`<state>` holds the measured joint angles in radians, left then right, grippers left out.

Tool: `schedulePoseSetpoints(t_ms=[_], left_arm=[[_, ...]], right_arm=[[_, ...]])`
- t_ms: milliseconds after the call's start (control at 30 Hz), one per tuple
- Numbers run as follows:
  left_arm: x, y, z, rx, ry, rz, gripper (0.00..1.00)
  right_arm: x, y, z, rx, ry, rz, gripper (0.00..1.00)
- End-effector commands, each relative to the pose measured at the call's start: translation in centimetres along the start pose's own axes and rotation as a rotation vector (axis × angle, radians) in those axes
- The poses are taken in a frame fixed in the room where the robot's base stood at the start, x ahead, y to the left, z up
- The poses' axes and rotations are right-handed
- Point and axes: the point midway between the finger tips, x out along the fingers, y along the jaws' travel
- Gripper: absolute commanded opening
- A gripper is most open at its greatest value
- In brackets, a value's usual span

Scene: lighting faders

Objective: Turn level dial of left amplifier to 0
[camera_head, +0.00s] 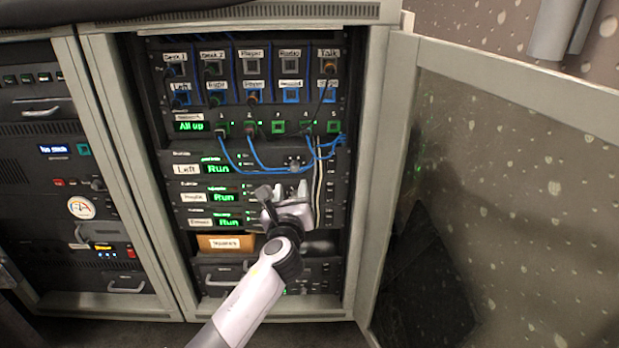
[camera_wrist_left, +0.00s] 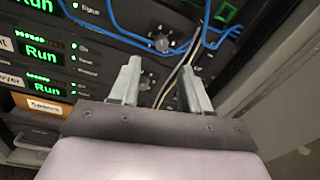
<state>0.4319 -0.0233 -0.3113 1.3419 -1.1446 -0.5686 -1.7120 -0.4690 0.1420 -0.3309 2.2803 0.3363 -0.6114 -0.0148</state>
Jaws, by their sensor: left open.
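The left amplifier (camera_head: 187,168) is the unit labelled "Left", with a green "Run" display, in the open rack. Its level dial (camera_head: 293,160) is a small dark knob at the right of its panel; the wrist view shows this dial (camera_wrist_left: 162,44) with a light scale around it. My left gripper (camera_head: 284,192) is open and empty, just below that dial and in front of the lower amplifiers. In the left wrist view, the fingers (camera_wrist_left: 160,68) point toward the panel, apart from the dial. A second dial (camera_wrist_left: 146,80) shows partly behind the left finger. My right gripper is out of view.
Blue cables (camera_head: 258,163) loop down close to the dial, and pale cables (camera_head: 317,185) run down at its right. An open glass door (camera_head: 500,190) stands at the right. Two similar "Run" units (camera_head: 195,197) sit below, above a brown labelled box (camera_head: 225,242).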

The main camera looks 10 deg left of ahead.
Motion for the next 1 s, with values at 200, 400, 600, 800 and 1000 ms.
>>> schedulePoseSetpoints(t_ms=[200, 400, 600, 800, 1000], left_arm=[[1.6, -0.1, 0.1, 0.023, -0.008, 0.000, 0.47], [4.2, -0.1, -0.1, 0.020, -0.008, 0.000, 0.47], [6.2, -0.1, 0.0, 0.019, -0.007, 0.000, 0.47], [7.1, -0.1, 0.1, 0.018, -0.006, -0.001, 0.47], [7.2, -0.1, 0.2, 0.017, -0.006, 0.000, 0.47]], right_arm=[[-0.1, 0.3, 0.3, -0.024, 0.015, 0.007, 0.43], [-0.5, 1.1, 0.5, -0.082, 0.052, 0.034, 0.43], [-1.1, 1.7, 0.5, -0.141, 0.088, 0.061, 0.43], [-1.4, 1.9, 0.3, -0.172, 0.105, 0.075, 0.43], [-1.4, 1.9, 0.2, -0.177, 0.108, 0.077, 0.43]])
